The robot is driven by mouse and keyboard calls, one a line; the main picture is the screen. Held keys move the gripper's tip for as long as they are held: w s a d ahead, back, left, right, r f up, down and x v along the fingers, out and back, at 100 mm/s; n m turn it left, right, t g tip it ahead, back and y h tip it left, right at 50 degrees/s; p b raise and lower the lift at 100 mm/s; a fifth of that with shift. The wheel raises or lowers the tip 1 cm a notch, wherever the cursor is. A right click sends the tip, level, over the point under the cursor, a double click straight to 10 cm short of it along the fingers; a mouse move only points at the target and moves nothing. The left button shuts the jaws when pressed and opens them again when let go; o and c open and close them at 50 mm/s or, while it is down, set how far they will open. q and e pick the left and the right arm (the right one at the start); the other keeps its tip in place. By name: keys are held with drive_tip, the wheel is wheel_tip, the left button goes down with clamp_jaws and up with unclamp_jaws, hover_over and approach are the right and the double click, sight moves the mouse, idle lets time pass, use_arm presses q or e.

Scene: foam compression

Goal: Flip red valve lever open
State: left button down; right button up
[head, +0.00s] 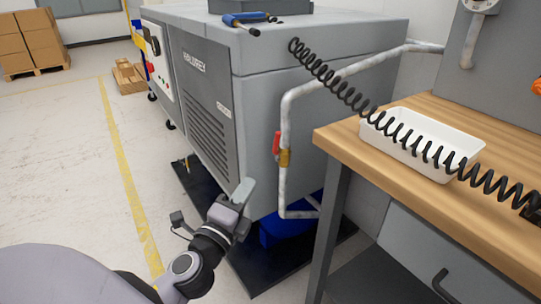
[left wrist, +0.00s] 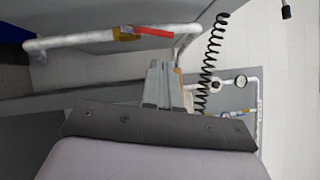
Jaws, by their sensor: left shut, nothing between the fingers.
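The red valve lever (head: 276,143) sits on a brass valve body (head: 285,158) on the vertical run of a light grey pipe (head: 286,185), beside the grey machine. The lever lies along the pipe, pointing up. In the left wrist view the lever (left wrist: 152,31) also lies along the pipe, beyond the fingertips. My left gripper (head: 244,191) is below and left of the valve in the head view, apart from it. Its fingers (left wrist: 160,68) are shut and empty. My right gripper is not in view.
The grey machine (head: 205,90) stands left of the pipe. A wooden workbench (head: 345,135) with a white tray (head: 470,145) stands at the right. A black coiled hose (head: 345,93) hangs across in front. Open floor lies at the left.

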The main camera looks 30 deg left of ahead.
use_arm(q)
drive_tip(key=p, duration=0.1)
approach(276, 143)
drive_tip(key=x, duration=0.5)
drive_tip(key=shift+x, duration=0.8)
drive_tip(key=shift+w, duration=0.1)
drive_tip(key=a+p, duration=0.1)
drive_tip(key=a+r+n+p, duration=0.1)
drive_tip(key=p, duration=0.1)
drive_tip(key=shift+w+g, duration=0.4)
